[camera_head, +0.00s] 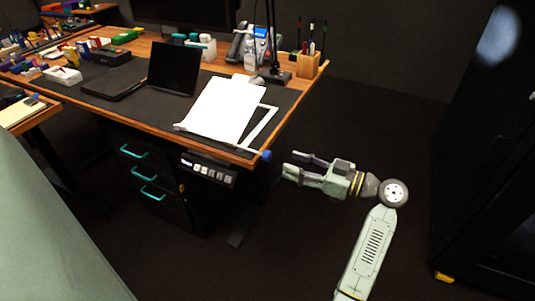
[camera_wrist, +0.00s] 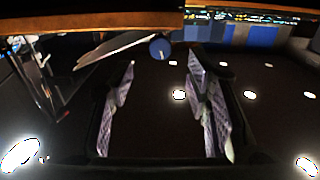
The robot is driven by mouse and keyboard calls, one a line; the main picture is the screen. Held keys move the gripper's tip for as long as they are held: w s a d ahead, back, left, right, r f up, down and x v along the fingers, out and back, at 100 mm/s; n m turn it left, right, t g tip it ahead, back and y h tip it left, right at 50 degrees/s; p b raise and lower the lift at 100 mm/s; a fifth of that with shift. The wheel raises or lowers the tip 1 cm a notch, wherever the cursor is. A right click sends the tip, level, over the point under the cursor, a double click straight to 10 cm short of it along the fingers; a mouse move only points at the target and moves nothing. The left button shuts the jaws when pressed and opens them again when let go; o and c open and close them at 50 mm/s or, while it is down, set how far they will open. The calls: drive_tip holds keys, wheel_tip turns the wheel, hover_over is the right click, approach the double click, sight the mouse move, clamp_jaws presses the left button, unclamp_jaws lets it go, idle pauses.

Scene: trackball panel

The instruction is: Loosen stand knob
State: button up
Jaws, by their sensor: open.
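The blue stand knob (camera_head: 266,155) is at the front right corner of the desk, by the lower end of a tilted stand that carries a white sheet (camera_head: 222,108). My gripper (camera_head: 293,163) is open and empty, just right of the knob and pointing toward it, with a small gap between. In the wrist view the round blue knob (camera_wrist: 160,48) appears near the top, between the tips of my gripper (camera_wrist: 161,64) and beyond them. The edge of a pale sheet (camera_wrist: 118,47) runs to the left of the knob there.
The wooden desk edge (camera_head: 298,103) runs close above my gripper. A black button panel (camera_head: 208,170) hangs under the desk front, beside drawers with teal handles (camera_head: 148,172). A black cabinet (camera_head: 490,160) stands at the right. The floor around my arm is clear.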

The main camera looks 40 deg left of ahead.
sight(270, 156)
drive_tip(key=p+x, duration=0.2)
drive_tip(key=x, duration=0.6)
drive_tip(key=shift+s+a, duration=0.15)
drive_tip(key=shift+a, duration=0.2)
drive_tip(key=shift+c, duration=0.4)
clamp_jaws()
